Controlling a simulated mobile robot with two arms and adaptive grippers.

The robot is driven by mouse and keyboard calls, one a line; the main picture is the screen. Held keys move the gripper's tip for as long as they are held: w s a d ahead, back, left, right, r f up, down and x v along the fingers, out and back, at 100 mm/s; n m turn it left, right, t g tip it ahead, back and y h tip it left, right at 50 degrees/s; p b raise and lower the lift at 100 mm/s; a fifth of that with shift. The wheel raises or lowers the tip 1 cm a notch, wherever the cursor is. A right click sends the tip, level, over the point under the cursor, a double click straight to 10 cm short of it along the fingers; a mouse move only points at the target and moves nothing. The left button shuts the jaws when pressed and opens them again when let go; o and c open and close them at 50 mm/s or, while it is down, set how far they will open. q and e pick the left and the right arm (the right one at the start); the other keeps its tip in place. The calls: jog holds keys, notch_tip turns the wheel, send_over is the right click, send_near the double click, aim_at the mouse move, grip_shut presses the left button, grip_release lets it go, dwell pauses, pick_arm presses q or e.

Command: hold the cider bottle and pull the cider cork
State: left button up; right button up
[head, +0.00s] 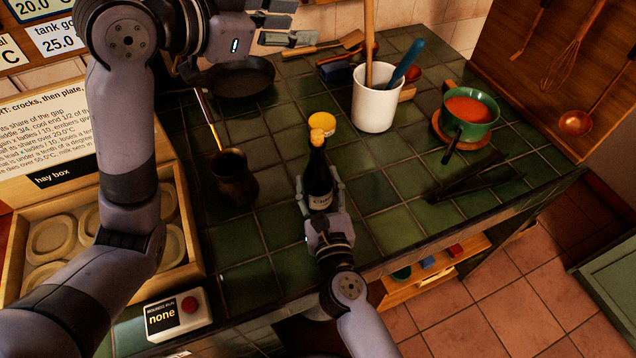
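The dark cider bottle (317,171) stands upright on the green tiles near the middle of the head view, with a pale label low on its body. The orange-tan cider cork (317,136) sits in its mouth. My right gripper (320,187) has a finger on each side of the bottle's lower body and appears shut on it. My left gripper (304,29) is at the top of the view, up and left of the cork and well apart from it. Its fingers are spread with a gap between them, and it holds nothing.
A yellow lid (323,121) lies just behind the bottle. A white crock (377,104) with utensils stands right of it, and a green pot (468,112) farther right. A dark jug (235,178) stands left. A black pan (240,80) is at the back.

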pick_arm(q)
jog(key=w+d+r+m+t+h, duration=0.1)
jog(key=d+r+m+t+h, duration=0.25)
jog(key=r, duration=0.75)
jog(key=w+d+r+m+t+h, duration=0.1)
jog(key=d+r+m+t+h, duration=0.25)
jog(key=r, duration=0.85)
jog(key=s+d+m+g+h, duration=0.3)
jog(key=s+d+m+g, duration=0.4)
jog(key=s+m+g, duration=0.35)
jog(key=s+d+m+g+h, duration=0.2)
jog(key=s+d+m+g, duration=0.55)
jog(key=m+g, duration=0.5)
jog(key=m+t+y, duration=0.7)
jog(key=y, duration=1.5)
send_over(317, 131)
jog(key=f, duration=2.8)
jog(key=shift+s+d+f, duration=0.1)
jog(key=shift+d+f, duration=0.15)
jog(key=shift+f, duration=0.1)
jog(key=shift+a+f, duration=0.1)
jog(key=shift+a, duration=0.15)
jog(key=shift+f, duration=4.45)
